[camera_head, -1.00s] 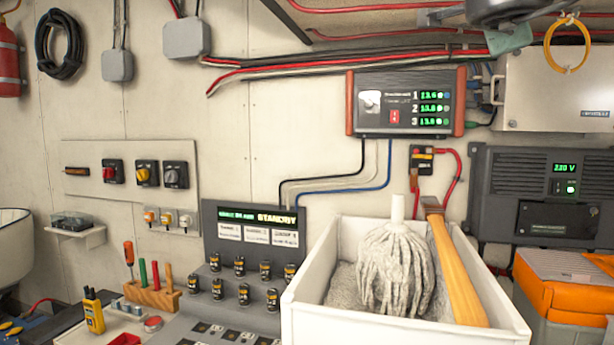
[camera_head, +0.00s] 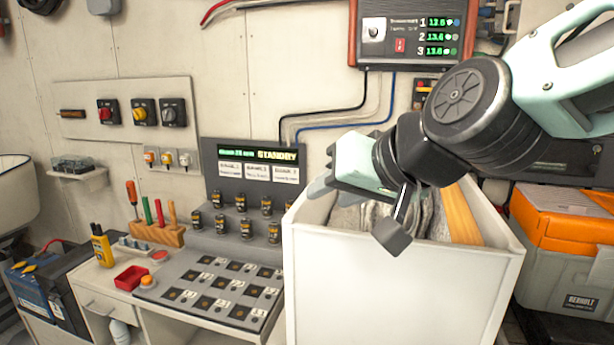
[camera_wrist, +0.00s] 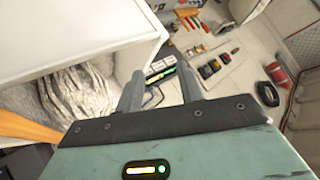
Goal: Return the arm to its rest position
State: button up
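My arm (camera_head: 470,105) reaches in from the upper right of the head view, bent across the white bin. My gripper (camera_head: 324,183) is at its left end, over the back left part of the bin. In the wrist view my gripper (camera_wrist: 161,84) shows two grey fingers spread apart with nothing between them, so it is open and empty. The white bin (camera_head: 400,295) stands below the arm and also fills the upper left of the wrist view (camera_wrist: 75,30). The mop (camera_wrist: 85,100) and a wooden handle (camera_head: 460,218) lie in it, partly hidden by my arm in the head view.
Left of the bin is a console with a standby display (camera_head: 258,165) and a button panel (camera_head: 215,290). A tool rack (camera_head: 158,235) and red tray (camera_head: 131,278) stand further left. An orange-lidded case (camera_head: 565,235) is at right. A powered box (camera_head: 408,35) hangs above.

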jog(key=s+d+f+n+g+h, duration=0.3)
jog(key=s+d+f+g, duration=0.1)
jog(key=s+f, duration=0.5)
jog(key=s+d+f+n+g+h+b, duration=0.1)
jog(key=s+d+f+n+g+h, duration=0.2)
jog(key=s+d+f, duration=0.3)
jog(key=s+f+g, duration=0.1)
jog(key=s+f, duration=0.3)
jog(key=shift+s+f+g, duration=0.15)
jog(key=shift+s+g, duration=0.05)
jog(key=shift+g, duration=0.2)
dwell(0.5)
